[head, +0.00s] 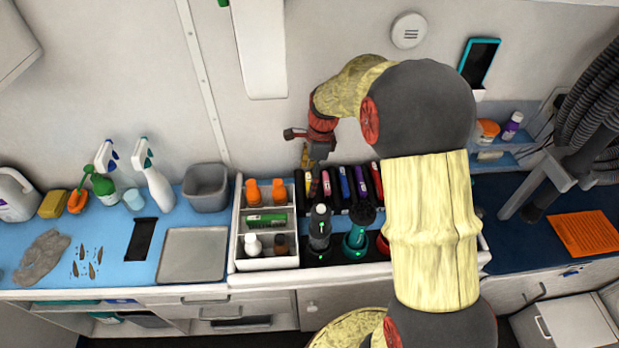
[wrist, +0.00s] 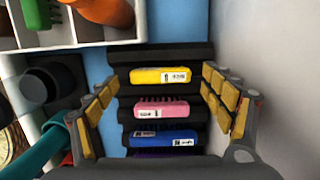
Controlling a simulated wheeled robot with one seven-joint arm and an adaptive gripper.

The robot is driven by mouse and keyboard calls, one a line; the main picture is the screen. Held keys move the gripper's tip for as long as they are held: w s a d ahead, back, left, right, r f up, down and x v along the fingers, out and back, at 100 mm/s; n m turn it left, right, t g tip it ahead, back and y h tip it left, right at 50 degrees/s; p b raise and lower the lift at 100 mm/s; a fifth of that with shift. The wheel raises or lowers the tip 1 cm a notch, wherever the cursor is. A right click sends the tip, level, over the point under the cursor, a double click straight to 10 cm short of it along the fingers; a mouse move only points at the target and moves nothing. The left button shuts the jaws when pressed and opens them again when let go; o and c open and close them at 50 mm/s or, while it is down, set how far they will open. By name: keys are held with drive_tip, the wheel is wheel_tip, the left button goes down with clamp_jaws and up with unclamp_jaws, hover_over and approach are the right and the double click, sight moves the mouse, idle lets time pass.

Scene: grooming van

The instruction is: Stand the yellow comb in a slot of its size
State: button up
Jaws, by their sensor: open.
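A yellow comb (wrist: 160,76) with a white label shows at the far end of a black slotted rack (wrist: 165,53) in the wrist view. A pink comb (wrist: 161,108) and a blue comb (wrist: 163,138) are in line with it in the same rack. In the head view the rack stands against the back wall, and the yellow comb (head: 313,188) is near its left end, partly hard to make out. My gripper (head: 308,156) is above the rack's left end.
A white organizer with orange bottles (head: 265,191) stands left of the rack. The back wall is close behind. A metal tray (head: 193,255) lies further left.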

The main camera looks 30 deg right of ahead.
drive_tip(key=s+a+r+n+t+h+p, duration=0.15)
drive_tip(key=s+r+n, duration=0.25)
drive_tip(key=r, duration=0.4)
drive_tip(key=s+a+r+n+y+p, duration=0.1)
drive_tip(key=s+a+r+n, duration=0.2)
drive_tip(key=r, duration=0.6)
drive_tip(key=s+a+r+n+t, duration=0.1)
drive_tip(key=s+a+r+n, duration=0.1)
drive_tip(key=s+n, duration=0.5)
drive_tip(key=s+a+r+n+t+h, duration=0.1)
drive_tip(key=s+a+r+n+t, duration=0.1)
drive_tip(key=s+n, duration=0.6)
drive_tip(key=shift+s+a+r+n, duration=0.3)
drive_tip(key=shift+s+a+r, duration=0.3)
drive_tip(key=shift+s+a, duration=0.9)
drive_tip(key=shift+s+d+t, duration=0.15)
drive_tip(key=shift+t, duration=0.1)
